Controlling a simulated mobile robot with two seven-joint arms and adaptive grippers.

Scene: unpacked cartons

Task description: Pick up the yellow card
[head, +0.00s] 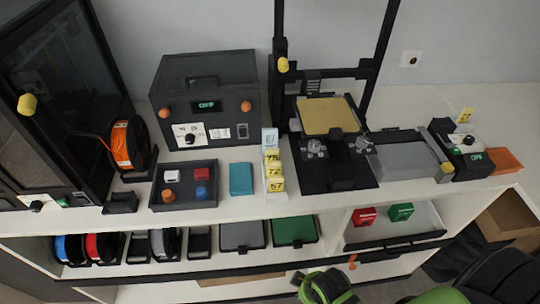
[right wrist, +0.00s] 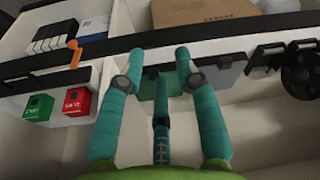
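A small yellow card (head: 465,115) with dark marks stands at the back of the black device with a green OFF display (head: 473,155), on the right of the worktop. Several yellow number tags (head: 274,172) sit on a narrow white stand left of the printer; I cannot tell whether they count as cards. My left gripper is not in view.
A printer with a gold plate (head: 327,115) stands between tags and card, with a grey tray (head: 403,160) beside it. An orange block (head: 506,161) lies right of the device. The lower drawer (head: 392,233) holds red and green boxes and juts out near my right arm.

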